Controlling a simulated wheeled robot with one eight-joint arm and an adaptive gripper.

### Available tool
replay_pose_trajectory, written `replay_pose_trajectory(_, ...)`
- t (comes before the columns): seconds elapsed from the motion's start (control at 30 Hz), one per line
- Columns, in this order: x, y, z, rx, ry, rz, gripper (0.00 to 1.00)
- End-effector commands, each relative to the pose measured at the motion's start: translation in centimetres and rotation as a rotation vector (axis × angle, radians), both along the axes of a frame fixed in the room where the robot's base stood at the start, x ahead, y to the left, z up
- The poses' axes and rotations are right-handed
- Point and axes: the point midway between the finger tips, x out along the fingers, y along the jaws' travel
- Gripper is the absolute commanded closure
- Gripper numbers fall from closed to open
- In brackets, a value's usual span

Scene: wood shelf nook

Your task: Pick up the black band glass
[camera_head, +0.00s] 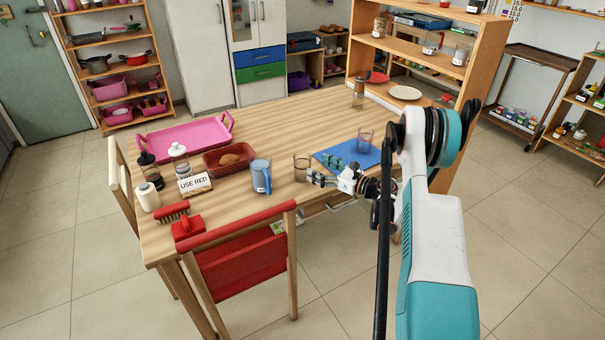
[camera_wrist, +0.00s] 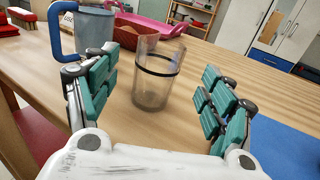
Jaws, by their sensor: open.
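The black band glass (camera_wrist: 155,78) is a clear tumbler with a dark ring around it, standing upright on the wooden table. In the wrist view it stands between and just beyond the fingers of my gripper (camera_wrist: 158,98), with clear gaps on both sides. In the head view the glass (camera_head: 301,167) is just left of my gripper (camera_head: 315,178), which is low over the table near its front edge. The gripper is open and empty, its teal fingers spread around the line to the glass.
A blue-grey mug (camera_head: 261,177) stands just left of the glass. A blue mat (camera_head: 345,157) with another glass (camera_head: 365,140) on it lies to the right. A red tray (camera_head: 212,170) with a brown item and a pink tray (camera_head: 170,148) are farther left. A red-backed chair (camera_head: 240,265) stands at the front.

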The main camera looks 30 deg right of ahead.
Motion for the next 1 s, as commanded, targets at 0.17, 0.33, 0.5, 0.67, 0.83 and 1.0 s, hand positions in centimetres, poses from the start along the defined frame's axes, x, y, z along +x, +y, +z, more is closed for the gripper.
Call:
replay_pose_trajectory(0.17,1.8,1.0,-0.1,-0.001,0.000,0.000,0.25)
replay_pose_trajectory(0.33,2.5,1.3,-0.1,-0.001,0.000,-0.001,0.25)
replay_pose_trajectory(0.5,4.0,2.3,-0.7,-0.001,0.000,0.001,0.25)
replay_pose_trajectory(0.67,6.1,3.4,-0.9,-0.001,0.000,0.001,0.25)
replay_pose_trajectory(0.83,6.7,3.7,-0.6,-0.001,0.000,-0.001,0.25)
replay_pose_trajectory(1.0,6.7,3.6,-0.6,-0.002,0.000,-0.001,0.36)
